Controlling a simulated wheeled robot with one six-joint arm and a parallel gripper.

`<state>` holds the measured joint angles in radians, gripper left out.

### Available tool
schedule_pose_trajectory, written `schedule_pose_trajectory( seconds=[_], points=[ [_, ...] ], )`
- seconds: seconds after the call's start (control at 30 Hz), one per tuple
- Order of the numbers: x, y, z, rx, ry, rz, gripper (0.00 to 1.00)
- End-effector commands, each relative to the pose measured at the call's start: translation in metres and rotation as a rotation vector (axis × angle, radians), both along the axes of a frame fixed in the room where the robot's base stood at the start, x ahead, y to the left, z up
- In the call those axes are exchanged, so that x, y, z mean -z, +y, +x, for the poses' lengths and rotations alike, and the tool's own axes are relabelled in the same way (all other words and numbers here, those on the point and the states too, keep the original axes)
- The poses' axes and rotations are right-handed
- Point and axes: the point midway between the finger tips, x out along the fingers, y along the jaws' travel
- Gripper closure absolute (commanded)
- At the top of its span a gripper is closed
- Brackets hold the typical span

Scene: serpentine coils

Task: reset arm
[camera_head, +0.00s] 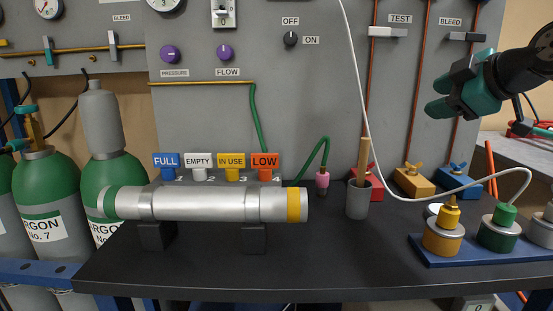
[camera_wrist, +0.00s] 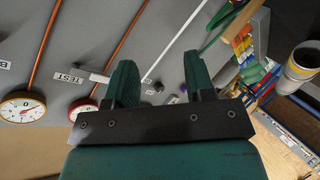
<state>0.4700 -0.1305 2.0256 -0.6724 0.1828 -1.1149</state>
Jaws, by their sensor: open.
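My gripper (camera_head: 437,97) is raised at the upper right in the head view, in front of the grey wall panel and above the bench. Its two teal fingers point left, apart from each other, with nothing between them. The wrist view shows the same open, empty gripper (camera_wrist: 158,70), with a gap between the fingers and the panel beyond. My dark arm comes in from the right edge. The gripper touches nothing that I can see.
A silver cylinder (camera_head: 205,205) lies on supports on the black bench (camera_head: 330,265). A grey cup (camera_head: 357,200) holds a wooden handle. A blue tray (camera_head: 480,255) bears capped pots, with a white hose (camera_head: 353,60) reaching one. Green argon bottles (camera_head: 45,190) stand left.

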Motion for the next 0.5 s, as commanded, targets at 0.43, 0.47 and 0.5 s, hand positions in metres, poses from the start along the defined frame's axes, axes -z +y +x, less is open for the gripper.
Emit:
schedule_pose_trajectory(
  seconds=[0.43,0.47,0.5],
  points=[
    [0.164,0.179,-0.18,0.098,0.965,0.363,0.51],
    [0.17,0.182,-0.193,0.121,1.011,0.359,0.51],
    [0.179,0.186,-0.209,0.15,1.07,0.352,0.51]
  ],
)
